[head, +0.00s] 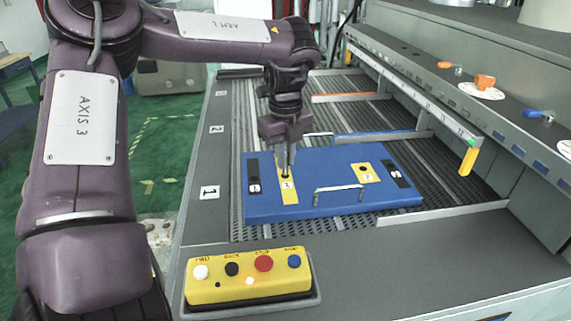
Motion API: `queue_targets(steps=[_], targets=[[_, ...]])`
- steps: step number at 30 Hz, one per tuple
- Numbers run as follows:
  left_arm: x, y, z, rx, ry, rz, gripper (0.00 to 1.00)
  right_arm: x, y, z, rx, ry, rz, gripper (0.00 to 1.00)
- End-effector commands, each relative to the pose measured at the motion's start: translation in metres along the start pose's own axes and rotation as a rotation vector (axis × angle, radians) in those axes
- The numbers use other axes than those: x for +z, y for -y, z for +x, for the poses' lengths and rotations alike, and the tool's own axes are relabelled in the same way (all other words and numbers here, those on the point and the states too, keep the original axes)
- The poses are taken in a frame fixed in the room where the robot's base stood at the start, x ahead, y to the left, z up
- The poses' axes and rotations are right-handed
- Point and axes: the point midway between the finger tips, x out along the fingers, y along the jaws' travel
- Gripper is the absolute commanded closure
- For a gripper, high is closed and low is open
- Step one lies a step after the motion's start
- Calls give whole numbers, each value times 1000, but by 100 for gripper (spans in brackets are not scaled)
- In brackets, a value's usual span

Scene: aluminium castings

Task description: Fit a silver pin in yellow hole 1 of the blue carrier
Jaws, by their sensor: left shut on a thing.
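The blue carrier (325,204) lies flat on the dark ribbed bed of the machine. It has a yellow patch (289,197) at its left with a dark hole and a small label, and another yellow patch (365,173) at its right with a hole. The label digits are too small to read surely. My left gripper (286,167) points straight down over the left yellow patch, its fingertips close to the hole. It is shut on a silver pin, which hardly shows between the fingers. I cannot tell whether the pin's tip is in the hole. My right gripper is not in view.
A silver handle (339,189) stands up from the carrier's front middle, right of my left gripper. A yellow button box (248,276) sits at the front edge. A rail with a yellow-tipped post (468,160) runs along the right. Orange (345,97) and blue bars cross the bed behind.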

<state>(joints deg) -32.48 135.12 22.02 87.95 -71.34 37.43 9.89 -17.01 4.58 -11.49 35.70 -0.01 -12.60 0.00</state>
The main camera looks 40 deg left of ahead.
Motion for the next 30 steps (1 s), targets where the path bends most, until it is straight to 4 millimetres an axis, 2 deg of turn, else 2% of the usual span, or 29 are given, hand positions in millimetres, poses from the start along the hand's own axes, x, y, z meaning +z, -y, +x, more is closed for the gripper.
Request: queue_targets(steps=[3, 6, 17, 18, 22, 30], targets=[[0, -1, 18, 4, -4, 0, 100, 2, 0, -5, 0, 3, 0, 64], [0, 0, 26, 0, -1, 0, 100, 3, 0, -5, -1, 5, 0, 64], [0, 0, 30, 0, 0, 0, 100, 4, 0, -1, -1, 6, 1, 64], [0, 0, 30, 0, 0, 0, 86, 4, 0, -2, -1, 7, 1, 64], [0, 0, 29, 1, -1, 0, 69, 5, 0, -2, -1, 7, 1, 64], [0, 0, 29, 0, -1, 0, 67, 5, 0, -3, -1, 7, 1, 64]])
